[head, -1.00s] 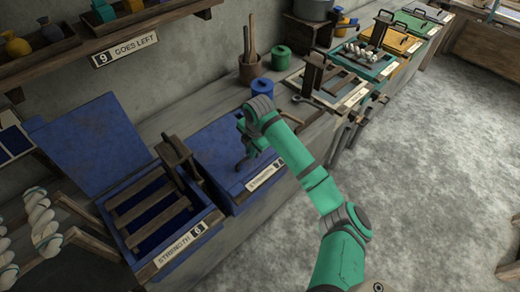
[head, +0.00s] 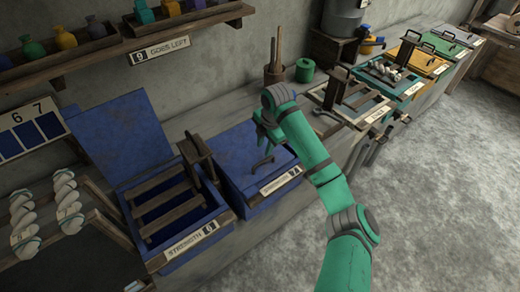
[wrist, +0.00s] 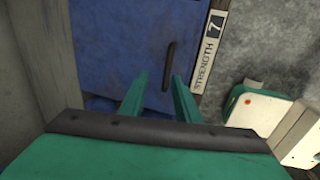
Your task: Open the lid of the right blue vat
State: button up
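The right blue vat (head: 228,150) stands beside the open left one, and its blue lid lies shut. A dark bar handle (head: 263,161) lies on the lid near the front edge, by a "STRENGTH 7" label (head: 280,181). In the wrist view the lid (wrist: 115,40) fills the middle, with the handle (wrist: 169,65) upright in the picture. My gripper (head: 266,139) is over the lid, near the handle. In the wrist view my gripper (wrist: 160,77) has its two green fingers apart, with nothing between them. The handle appears just beyond the fingertips; I cannot tell the exact gap.
The left blue vat (head: 168,248) has its lid (head: 125,138) raised, with wooden slats and an upright wooden post. A shelf (head: 150,40) is above. A pale vat (head: 335,108) stands right; the floor (head: 440,200) is open.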

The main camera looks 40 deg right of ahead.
notch_tip(320, 180, up, 7)
jog(key=a, duration=0.2)
jog(key=shift+a, duration=0.4)
